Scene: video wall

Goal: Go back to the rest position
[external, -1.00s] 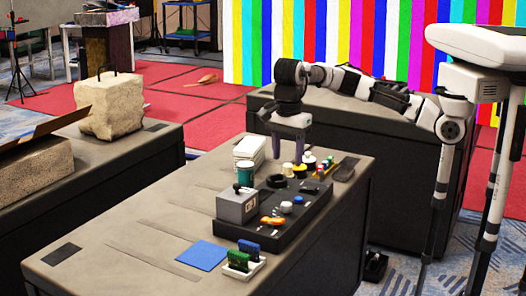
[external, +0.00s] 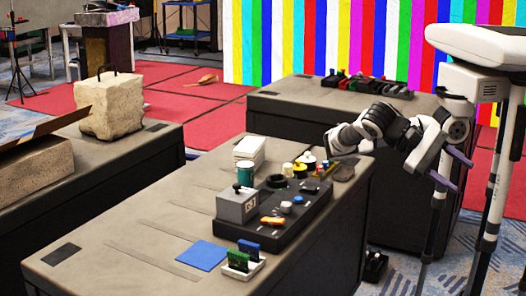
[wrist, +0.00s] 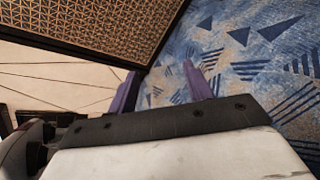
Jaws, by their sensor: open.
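My gripper (external: 451,168) is at the right of the external view, folded in close to my body beside the tables. Its two purple fingers are spread apart with nothing between them. In the wrist view my gripper (wrist: 160,68) shows the same two fingers apart and empty, above blue patterned carpet. My arm (external: 375,128) is bent, with its elbow side reaching left near the right end of the front table (external: 140,240). No object is touching the fingers.
A black tray (external: 290,222) with a grey box (external: 236,206) and small items stands on the front table. A blue square (external: 202,254) and a white holder (external: 243,265) lie nearer. The back table (external: 290,97) carries several coloured items (external: 365,83).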

